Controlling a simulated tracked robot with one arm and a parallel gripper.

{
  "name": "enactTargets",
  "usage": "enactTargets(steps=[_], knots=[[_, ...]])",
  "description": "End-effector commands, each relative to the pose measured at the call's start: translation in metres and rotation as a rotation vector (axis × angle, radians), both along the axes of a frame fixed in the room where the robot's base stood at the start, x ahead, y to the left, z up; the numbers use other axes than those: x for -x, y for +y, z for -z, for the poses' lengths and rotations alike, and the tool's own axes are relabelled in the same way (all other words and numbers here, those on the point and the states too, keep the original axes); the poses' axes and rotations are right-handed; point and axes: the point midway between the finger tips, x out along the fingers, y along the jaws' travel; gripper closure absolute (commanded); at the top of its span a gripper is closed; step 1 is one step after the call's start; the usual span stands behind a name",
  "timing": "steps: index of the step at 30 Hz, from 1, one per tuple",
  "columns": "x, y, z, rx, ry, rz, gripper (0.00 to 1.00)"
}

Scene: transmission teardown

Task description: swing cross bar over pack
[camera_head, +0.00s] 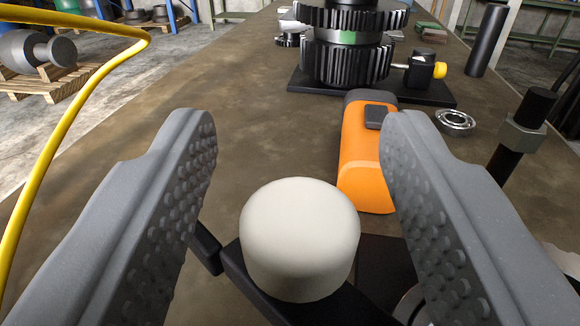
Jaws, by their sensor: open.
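My gripper (300,130) is open, its two grey dimpled fingers wide apart with nothing shut between them. A white rounded knob (299,235) stands upright between the fingers in the lower middle, with visible gaps on both sides. Below the knob is a black bar (240,268), which looks like the cross bar; its lower part runs out of the frame. A metal ring-like part (412,302) shows at the bottom edge, mostly hidden by the right finger. I cannot tell whether it belongs to the pack. A large dark gear stack (345,50) stands on a black base further back.
An orange block-shaped tool (364,160) lies behind the knob, close to the right finger. A bearing ring (455,121) and a black post with a nut (522,130) are at right. A yellow cable (55,135) curves at left. The bench (250,110) is clear at left-centre.

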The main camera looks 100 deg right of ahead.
Motion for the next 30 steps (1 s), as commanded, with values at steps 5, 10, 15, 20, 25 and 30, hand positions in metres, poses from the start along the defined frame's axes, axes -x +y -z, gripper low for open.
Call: enactTargets(steps=[5,10,15,20,25,30], knots=[[-0.001,0.000,-0.025,-0.001,-0.004,0.000,0.53],[0.013,0.009,-0.025,-0.003,0.000,0.002,0.53],[0.027,0.018,-0.025,-0.004,0.001,0.001,0.53],[0.040,0.027,-0.027,-0.003,0.000,0.000,0.53],[0.055,0.037,-0.029,-0.003,-0.001,0.001,0.53],[0.071,0.047,-0.030,-0.003,-0.002,-0.001,0.53]])
